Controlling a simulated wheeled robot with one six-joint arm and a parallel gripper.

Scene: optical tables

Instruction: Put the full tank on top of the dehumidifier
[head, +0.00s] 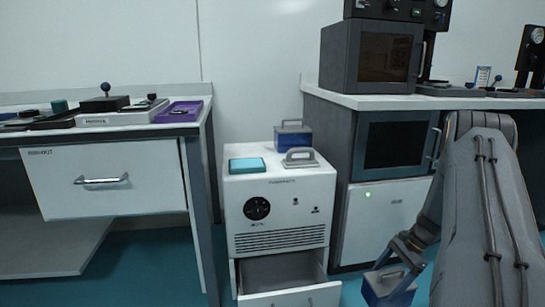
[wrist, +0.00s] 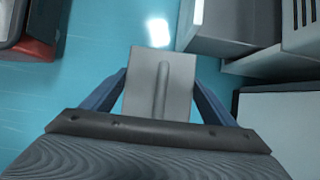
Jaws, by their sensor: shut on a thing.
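The dehumidifier (head: 279,215) is a white cabinet with a round dial and a vent grille, in the middle of the head view. The drawer (head: 290,299) at its foot is pulled out and looks empty. My gripper (head: 392,268) is at the lower right, right of the dehumidifier and well below its top. It is shut on a blue tank (head: 389,288) with a grey lid and handle, held roughly upright. The wrist view shows the tank's grey lid (wrist: 147,95) between the fingers. How full the tank is cannot be seen.
A teal block (head: 247,164) and a grey handled plate (head: 300,160) lie on the dehumidifier's top, and another blue tank (head: 293,137) is at its back edge. A bench with an oven (head: 397,146) stands right, a drawer table (head: 110,183) left.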

